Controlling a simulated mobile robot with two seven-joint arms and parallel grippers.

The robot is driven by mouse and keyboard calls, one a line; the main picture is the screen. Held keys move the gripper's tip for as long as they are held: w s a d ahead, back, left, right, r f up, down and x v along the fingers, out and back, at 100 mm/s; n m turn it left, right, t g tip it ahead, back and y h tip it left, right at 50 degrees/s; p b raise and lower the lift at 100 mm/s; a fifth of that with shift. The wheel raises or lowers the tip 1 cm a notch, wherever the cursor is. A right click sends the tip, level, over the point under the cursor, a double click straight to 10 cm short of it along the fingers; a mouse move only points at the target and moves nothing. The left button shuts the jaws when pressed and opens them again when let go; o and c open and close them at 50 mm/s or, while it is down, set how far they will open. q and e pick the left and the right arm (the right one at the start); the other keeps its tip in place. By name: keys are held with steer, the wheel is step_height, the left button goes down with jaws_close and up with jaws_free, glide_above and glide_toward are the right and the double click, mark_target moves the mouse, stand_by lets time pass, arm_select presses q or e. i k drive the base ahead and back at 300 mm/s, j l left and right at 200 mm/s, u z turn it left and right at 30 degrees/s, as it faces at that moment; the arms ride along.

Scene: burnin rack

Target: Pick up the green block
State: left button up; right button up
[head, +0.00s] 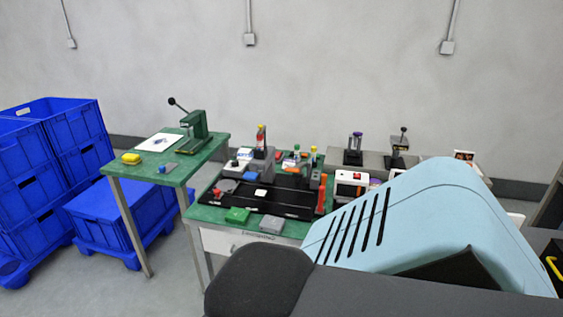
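The green block (237,215) is small and flat. It lies near the front edge of the lower green-topped workbench (208,213), in front of a black fixture. Neither of my grippers shows in the head view, so I cannot see whether either one is open or shut.
A taller green table (205,154) with a hand press (194,132) and a yellow block (131,158) stands to the left. Blue crates (85,135) are stacked at the far left. A large light-blue, dark-grey body (420,215) fills the lower right foreground and hides the bench's right part.

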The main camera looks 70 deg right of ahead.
mark_target(238, 216)
steer(key=z, duration=1.9)
